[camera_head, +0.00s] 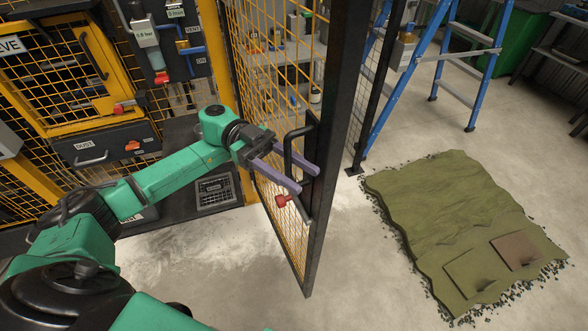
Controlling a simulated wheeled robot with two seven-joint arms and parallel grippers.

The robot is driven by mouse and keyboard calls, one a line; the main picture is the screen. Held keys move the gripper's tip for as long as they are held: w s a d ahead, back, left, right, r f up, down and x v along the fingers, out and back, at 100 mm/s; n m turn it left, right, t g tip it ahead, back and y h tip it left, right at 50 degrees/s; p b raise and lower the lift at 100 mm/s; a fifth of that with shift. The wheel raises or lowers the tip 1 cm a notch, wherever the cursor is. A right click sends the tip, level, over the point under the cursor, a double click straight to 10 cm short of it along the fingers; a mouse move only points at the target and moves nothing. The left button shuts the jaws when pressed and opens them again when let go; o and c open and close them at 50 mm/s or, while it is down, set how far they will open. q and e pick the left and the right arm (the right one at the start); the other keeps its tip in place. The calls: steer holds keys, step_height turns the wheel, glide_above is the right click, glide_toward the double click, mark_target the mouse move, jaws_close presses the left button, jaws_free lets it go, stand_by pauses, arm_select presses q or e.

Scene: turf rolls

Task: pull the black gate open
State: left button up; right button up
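The black gate (331,130) has a dark frame filled with yellow mesh. It stands ajar, its free edge swung toward me and apart from the thin black post (382,85) behind it. A black bar handle (288,150) sits on its free edge, with a red knob (282,201) below. My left gripper (306,181) is at the handle, its two purple-grey fingers spread apart. The handle's upper part shows between or just behind the fingers; I cannot tell whether they touch it. My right gripper is not in view.
A yellow-framed machine with a dark drawer (105,145) stands at left. Beyond the gate are a blue stepladder (392,80) and a green turf mat (450,215) with two flat pieces.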

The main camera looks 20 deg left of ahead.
arm_select(q)
steer(key=b+v, duration=0.6)
steer(key=v, duration=0.8)
steer(key=shift+a, duration=0.3)
steer(key=shift+w, duration=0.1)
